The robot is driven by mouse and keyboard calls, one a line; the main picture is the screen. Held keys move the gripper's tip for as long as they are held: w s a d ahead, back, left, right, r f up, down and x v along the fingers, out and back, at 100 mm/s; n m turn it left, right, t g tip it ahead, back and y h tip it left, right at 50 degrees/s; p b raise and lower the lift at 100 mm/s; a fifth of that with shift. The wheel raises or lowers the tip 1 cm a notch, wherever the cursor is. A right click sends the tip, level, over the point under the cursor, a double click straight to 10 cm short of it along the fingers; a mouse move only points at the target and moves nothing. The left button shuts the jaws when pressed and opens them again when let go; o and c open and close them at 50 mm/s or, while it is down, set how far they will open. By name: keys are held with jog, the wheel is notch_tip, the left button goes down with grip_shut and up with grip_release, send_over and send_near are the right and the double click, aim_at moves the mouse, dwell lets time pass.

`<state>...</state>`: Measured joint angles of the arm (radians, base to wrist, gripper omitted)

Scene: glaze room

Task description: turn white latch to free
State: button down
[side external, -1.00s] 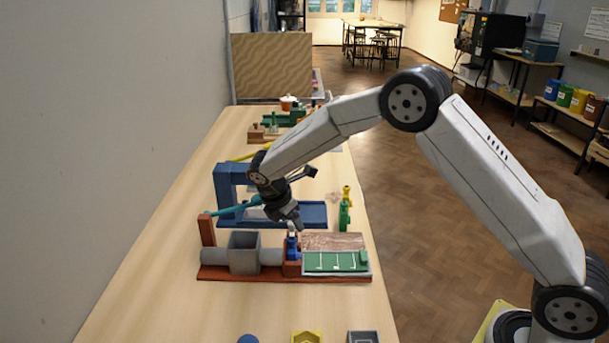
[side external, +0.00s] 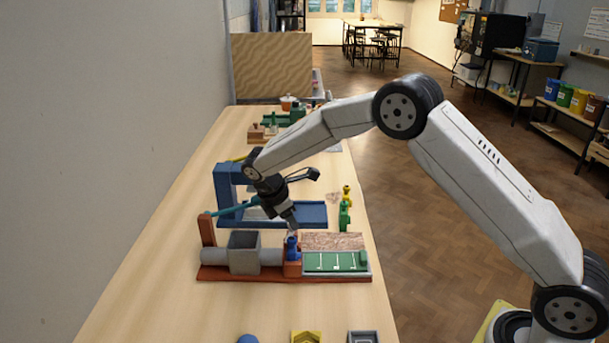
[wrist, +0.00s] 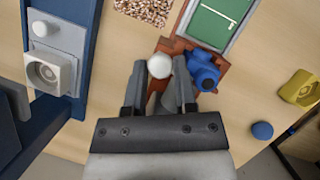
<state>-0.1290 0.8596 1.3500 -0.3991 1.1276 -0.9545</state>
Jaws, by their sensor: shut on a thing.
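A white round knob (wrist: 159,66), which looks like the white latch's handle, shows between the fingertips in the wrist view. My gripper (wrist: 160,70) is shut on it, with one finger on each side. The knob stands at the red-brown base (side external: 215,273), beside a blue valve-like piece (wrist: 203,69). In the side view my gripper (side external: 293,225) points down just above the blue piece (side external: 292,247). The fingers hide most of the latch there, and its turn angle cannot be told.
A grey box and pipe (side external: 244,254) stand left on the base, and a green panel (side external: 337,262) lies right. A blue frame (side external: 228,185) with a teal bar stands behind. Blue, yellow and grey pieces (side external: 306,337) lie at the front. The table between is clear.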

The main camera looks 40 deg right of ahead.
jog(key=shift+m+g, duration=0.3)
jog(key=shift+m, duration=0.4)
jog(key=shift+c, duration=2.1)
grip_release()
jog(key=shift+r, duration=0.1)
jog(key=v, duration=0.7)
jog(key=shift+a+r, duration=0.15)
jog(key=shift+r, duration=0.15)
